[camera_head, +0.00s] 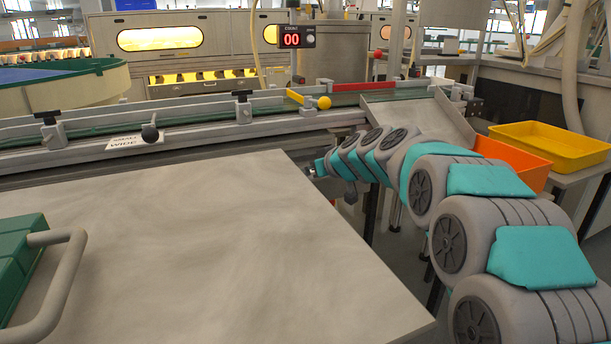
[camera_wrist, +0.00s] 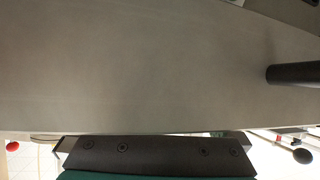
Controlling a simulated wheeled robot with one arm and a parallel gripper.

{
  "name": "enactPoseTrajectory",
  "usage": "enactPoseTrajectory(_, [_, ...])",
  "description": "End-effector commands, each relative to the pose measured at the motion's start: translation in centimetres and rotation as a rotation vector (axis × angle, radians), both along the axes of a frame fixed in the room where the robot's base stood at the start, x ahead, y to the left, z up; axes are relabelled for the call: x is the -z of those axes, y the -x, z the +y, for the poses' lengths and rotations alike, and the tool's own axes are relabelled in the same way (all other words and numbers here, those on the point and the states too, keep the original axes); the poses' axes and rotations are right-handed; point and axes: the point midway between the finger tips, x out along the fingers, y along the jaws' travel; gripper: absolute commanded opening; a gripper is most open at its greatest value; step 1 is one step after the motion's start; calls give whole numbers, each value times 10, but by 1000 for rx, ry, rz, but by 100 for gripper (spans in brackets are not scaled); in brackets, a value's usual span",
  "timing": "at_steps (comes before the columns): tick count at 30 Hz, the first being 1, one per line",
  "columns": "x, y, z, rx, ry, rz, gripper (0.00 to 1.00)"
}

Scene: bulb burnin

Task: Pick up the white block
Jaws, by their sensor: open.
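I see no white block in either view. My gripper (camera_head: 314,171) is small in the head view, at the far end of my arm, beside the right edge of the grey table (camera_head: 200,240). It is open, and I see nothing held in it. The arm partly hides the space behind it. The wrist view is mostly filled by a plain grey surface, with no block on it.
A green case (camera_head: 20,255) with a grey handle stands at the table's left. The table's middle is bare. A railed conveyor (camera_head: 200,128) runs behind it, with a black-knobbed lever (camera_head: 150,133). Orange (camera_head: 515,160) and yellow (camera_head: 550,145) bins stand at right.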

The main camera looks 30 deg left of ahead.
Motion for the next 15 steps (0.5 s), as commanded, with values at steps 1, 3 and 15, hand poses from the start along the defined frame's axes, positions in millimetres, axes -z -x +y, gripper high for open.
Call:
enactPoseTrajectory(1, [0,0,0,0,0,0,100])
enactPoseTrajectory(3, [0,0,0,0,0,0,93])
enactPoseTrajectory(15, [0,0,-1,0,0,0,48])
